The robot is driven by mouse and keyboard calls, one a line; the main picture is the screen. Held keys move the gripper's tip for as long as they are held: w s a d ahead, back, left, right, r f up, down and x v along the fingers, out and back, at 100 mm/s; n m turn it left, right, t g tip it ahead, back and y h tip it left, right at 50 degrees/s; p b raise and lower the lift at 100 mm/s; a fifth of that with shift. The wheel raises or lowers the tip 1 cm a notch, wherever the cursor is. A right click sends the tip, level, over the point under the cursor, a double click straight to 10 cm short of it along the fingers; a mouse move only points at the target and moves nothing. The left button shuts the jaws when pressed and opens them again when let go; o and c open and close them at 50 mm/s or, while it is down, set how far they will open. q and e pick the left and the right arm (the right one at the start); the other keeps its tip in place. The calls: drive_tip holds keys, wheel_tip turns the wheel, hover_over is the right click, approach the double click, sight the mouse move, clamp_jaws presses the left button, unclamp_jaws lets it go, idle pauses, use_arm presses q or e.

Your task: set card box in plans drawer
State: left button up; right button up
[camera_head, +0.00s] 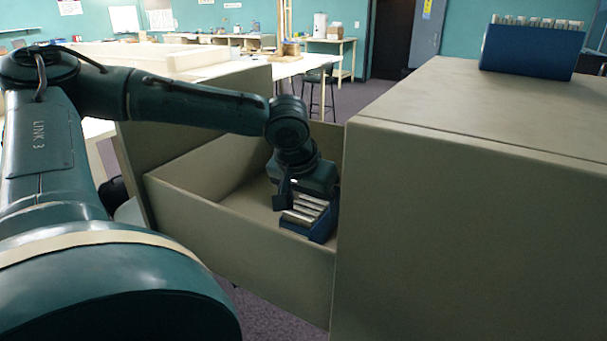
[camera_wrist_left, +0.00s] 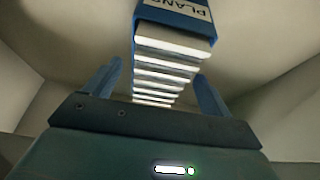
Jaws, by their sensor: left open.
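A blue card box (camera_head: 318,229) with a row of pale cards is inside the open plans drawer (camera_head: 235,231), near its right end. My left gripper (camera_head: 299,195) reaches down into the drawer at the box. In the left wrist view the card box (camera_wrist_left: 176,22) bears a label reading "PLANS". The open fingers of my left gripper (camera_wrist_left: 158,88) stand on either side of it, with gaps showing. The underside of the box is hidden in the head view. My right gripper is not in view.
The drawer extends from a beige cabinet (camera_head: 470,230). Another blue box with cards (camera_head: 531,50) stands on the cabinet top. The drawer floor left of the card box is clear. Tables and a stool (camera_head: 318,92) stand behind.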

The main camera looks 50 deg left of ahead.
use_arm(q)
drive_tip(key=v, duration=0.9)
drive_tip(key=shift+r+p, duration=0.1)
drive_tip(key=shift+p, duration=0.3)
